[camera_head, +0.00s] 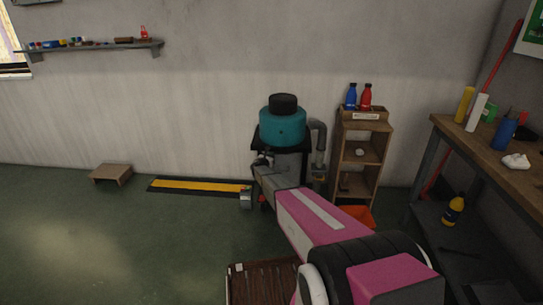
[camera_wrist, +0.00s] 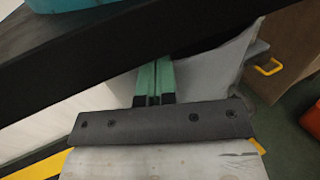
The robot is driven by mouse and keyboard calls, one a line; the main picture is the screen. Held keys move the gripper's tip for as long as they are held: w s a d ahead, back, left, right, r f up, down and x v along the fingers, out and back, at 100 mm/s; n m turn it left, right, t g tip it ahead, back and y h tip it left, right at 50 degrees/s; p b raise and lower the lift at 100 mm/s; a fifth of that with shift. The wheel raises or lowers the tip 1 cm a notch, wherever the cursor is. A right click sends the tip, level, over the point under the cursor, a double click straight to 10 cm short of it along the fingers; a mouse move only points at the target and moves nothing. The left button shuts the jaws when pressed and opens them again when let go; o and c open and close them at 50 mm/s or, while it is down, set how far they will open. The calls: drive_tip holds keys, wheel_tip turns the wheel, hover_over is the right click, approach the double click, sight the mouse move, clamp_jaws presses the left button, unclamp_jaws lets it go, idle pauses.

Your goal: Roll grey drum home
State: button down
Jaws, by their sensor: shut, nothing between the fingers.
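A machine with a teal drum-shaped top (camera_head: 283,127), a black cap and a black plate stands against the back wall. Grey parts (camera_head: 292,165) show below the plate, partly hidden by my arm; I cannot tell if they are the grey drum. My gripper (camera_wrist: 155,68) has its green fingers shut together and empty. In the wrist view it is close to the black plate edge (camera_wrist: 85,70), with a grey surface (camera_wrist: 210,72) behind it to the right. I cannot tell whether the fingers touch anything. In the head view my arm hides most of the gripper.
A wooden shelf unit (camera_head: 369,142) with blue and red bottles stands right of the machine, an orange bin (camera_head: 358,215) by its foot. A workbench (camera_head: 480,148) is at right. A yellow-black floor strip (camera_head: 198,186) and low stool (camera_head: 111,174) are left.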

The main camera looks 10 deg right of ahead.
drive_tip(key=v, duration=1.4)
drive_tip(key=s+d+r+m+g, duration=0.25)
drive_tip(key=s+m, duration=0.25)
drive_tip(key=s, duration=0.3)
drive_tip(key=s+d+r+m+g+y, duration=0.1)
drive_tip(key=s+d+r+m+g, duration=0.1)
drive_tip(key=s+d+m+g, duration=0.35)
drive_tip(key=s+d+r+m+g, duration=0.2)
drive_tip(key=s+m, duration=0.4)
drive_tip(key=s, duration=0.5)
drive_tip(key=s+a+r+m+g+y, duration=0.2)
drive_tip(key=s+m+y, duration=0.3)
drive_tip(key=s, duration=0.6)
drive_tip(key=s+a+r+m+g+y, duration=0.2)
drive_tip(key=s+m, duration=0.5)
drive_tip(key=s, duration=0.5)
drive_tip(key=a+r+y, duration=0.1)
drive_tip(key=a+y, duration=0.1)
drive_tip(key=y, duration=0.1)
drive_tip(key=shift+s+a+r, duration=0.2)
drive_tip(key=shift+r, duration=0.1)
drive_tip(key=shift+s+r, duration=0.3)
drive_tip(key=shift+r, duration=0.05)
